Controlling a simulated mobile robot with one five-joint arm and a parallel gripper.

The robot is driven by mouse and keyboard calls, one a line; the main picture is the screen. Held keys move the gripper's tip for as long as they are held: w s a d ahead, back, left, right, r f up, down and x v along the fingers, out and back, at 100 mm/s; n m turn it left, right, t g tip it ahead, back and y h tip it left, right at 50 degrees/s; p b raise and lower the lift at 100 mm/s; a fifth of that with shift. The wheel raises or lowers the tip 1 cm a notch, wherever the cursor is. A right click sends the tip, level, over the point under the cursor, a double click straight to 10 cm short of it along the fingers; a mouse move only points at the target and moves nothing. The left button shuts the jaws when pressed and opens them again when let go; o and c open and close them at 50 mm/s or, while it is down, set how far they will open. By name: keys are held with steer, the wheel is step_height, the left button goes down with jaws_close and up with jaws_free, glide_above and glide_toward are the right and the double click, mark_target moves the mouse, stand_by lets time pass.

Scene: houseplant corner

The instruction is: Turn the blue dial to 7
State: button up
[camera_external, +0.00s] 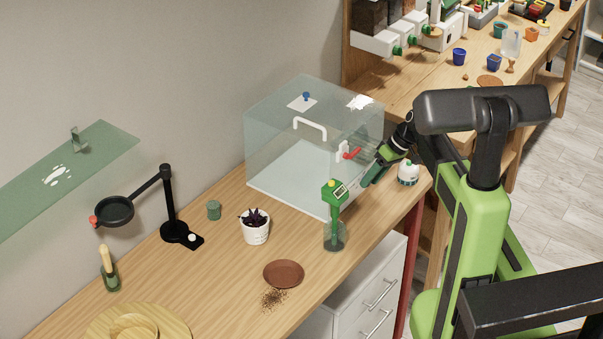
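A small blue knob (306,96), likely the blue dial, stands on a white plate (297,104) on top of the clear glass case (275,150). Its markings are too small to read. My gripper (371,177) is low at the right front of the case, close to a red lever (352,154) on a white mount. It is well below and to the right of the blue knob, clear of it. I cannot tell whether the fingers are open or touch the case or lever.
A green meter (333,191) stands in a glass just left of my gripper. A white round-bodied item (408,172) sits to its right. A potted plant (256,231), a brown saucer (284,273) and a magnifier stand (171,210) occupy the wooden table. A white handle (310,127) is on the case.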

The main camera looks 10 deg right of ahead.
steer(key=p+v, duration=1.5)
steer(key=v, duration=0.2)
steer(key=shift+d+r, duration=0.15)
